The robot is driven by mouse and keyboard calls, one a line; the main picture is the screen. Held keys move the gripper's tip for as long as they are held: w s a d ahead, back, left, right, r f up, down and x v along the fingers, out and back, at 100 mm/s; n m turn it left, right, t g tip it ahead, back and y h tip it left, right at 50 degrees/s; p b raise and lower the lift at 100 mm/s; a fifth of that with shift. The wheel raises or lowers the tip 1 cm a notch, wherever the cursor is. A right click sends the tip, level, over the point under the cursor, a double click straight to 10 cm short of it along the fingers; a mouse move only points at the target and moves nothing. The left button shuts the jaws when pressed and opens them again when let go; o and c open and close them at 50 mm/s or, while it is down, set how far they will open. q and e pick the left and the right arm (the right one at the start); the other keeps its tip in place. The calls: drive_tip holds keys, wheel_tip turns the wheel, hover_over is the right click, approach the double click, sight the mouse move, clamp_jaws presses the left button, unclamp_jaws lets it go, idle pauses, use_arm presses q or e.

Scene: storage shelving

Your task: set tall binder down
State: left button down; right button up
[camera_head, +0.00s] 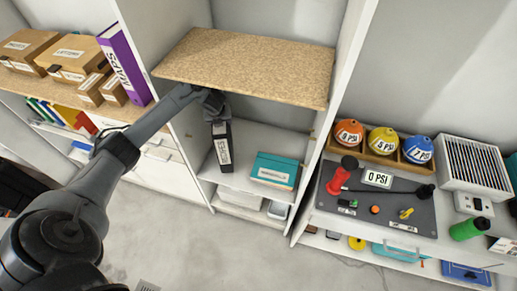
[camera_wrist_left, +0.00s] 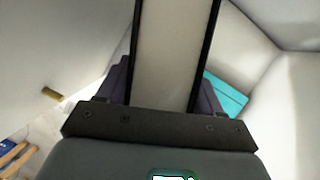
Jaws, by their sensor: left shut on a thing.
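The tall binder (camera_head: 221,148) is black with a white spine label. It hangs upright from my left gripper (camera_head: 215,104), inside the middle shelf bay under the chipboard shelf. My left gripper is shut on its upper end. In the left wrist view the binder (camera_wrist_left: 176,55) runs between the two fingers (camera_wrist_left: 160,88), its pale pages edged by dark covers. Its lower end is close to the white shelf board (camera_head: 240,184); I cannot tell whether it touches. My right gripper is not in view.
A teal box (camera_head: 275,170) sits to the right of the binder, with a gap between. The chipboard shelf (camera_head: 250,65) is empty above. A purple binder (camera_head: 124,64) and cardboard boxes (camera_head: 75,56) stand left of the divider. A workbench (camera_head: 380,212) is at right.

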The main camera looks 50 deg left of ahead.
use_arm(q)
drive_tip(key=shift+d+x, duration=0.15)
drive_tip(key=shift+x, duration=0.6)
drive_tip(key=shift+d+x, duration=0.1)
drive_tip(key=shift+x, duration=0.7)
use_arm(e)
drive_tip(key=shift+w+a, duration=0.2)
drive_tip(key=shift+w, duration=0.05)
use_arm(q)
drive_tip(key=shift+f, duration=0.15)
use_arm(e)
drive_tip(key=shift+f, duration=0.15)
use_arm(q)
drive_tip(key=shift+c, duration=0.8)
unclamp_jaws()
drive_tip(key=shift+f, duration=0.1)
